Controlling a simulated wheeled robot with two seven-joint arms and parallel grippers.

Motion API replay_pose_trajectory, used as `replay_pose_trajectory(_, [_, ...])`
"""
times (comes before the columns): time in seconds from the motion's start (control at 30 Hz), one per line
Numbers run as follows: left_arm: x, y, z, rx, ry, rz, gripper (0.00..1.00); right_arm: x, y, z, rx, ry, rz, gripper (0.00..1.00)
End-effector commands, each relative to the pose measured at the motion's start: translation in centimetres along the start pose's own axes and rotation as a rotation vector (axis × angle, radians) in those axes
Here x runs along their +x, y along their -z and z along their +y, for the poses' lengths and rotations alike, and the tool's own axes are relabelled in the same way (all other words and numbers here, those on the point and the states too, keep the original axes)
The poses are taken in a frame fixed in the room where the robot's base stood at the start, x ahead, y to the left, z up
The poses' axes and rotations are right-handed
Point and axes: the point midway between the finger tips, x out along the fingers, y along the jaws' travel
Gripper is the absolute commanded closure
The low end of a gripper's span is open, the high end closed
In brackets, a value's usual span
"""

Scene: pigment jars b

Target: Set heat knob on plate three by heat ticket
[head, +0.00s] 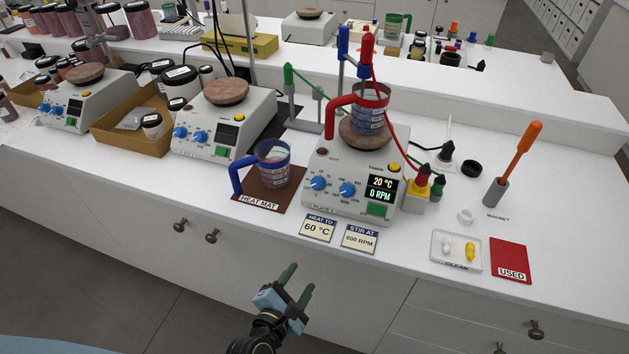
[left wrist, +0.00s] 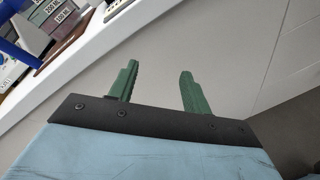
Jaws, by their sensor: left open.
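Plate three (head: 350,180) is the white hotplate at the centre right of the bench in the head view. Its display (head: 381,189) reads 20 °C and 0 RPM. Two blue knobs sit on its front, the left one (head: 318,183) and the right one (head: 347,189). The heat ticket (head: 318,228) in front of it reads HEAT TO 60 °C, beside a stir ticket (head: 359,238) reading STIR AT 600 RPM. A red-handled beaker (head: 370,112) stands on the plate top. My left gripper (head: 299,277) is open and empty, in front of the bench and apart from the plate.
A blue-handled beaker (head: 272,160) stands on the brown heat mat (head: 246,198) left of plate three. Right are a clean tray (head: 437,262), a red USED mat (head: 508,260) and an orange-handled rod (head: 522,150). Another hotplate (head: 222,120) stands to the left.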

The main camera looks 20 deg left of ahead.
Motion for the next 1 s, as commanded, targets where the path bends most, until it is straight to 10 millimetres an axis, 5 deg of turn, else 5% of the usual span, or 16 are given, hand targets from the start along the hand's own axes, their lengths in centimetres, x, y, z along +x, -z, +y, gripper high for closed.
replay_pose_trajectory(0.1, [-0.3,-5.2,5.5,-0.364,-0.124,-0.098,0.51,-0.9,1.6,0.3,0.0,-0.003,0.024,1.0])
replay_pose_trajectory(0.3, [-1.1,-9.0,10.1,-0.704,-0.208,-0.206,0.51,-1.4,2.5,0.4,0.0,-0.004,0.039,1.0])
replay_pose_trajectory(0.57, [1.0,-9.9,11.6,-0.762,-0.22,-0.227,0.51,-1.9,1.9,0.3,0.0,-0.003,0.029,1.0])
replay_pose_trajectory(1.0, [9.0,-10.8,13.8,-0.757,-0.218,-0.225,0.51,-2.6,1.5,0.2,0.0,-0.002,0.021,1.0])
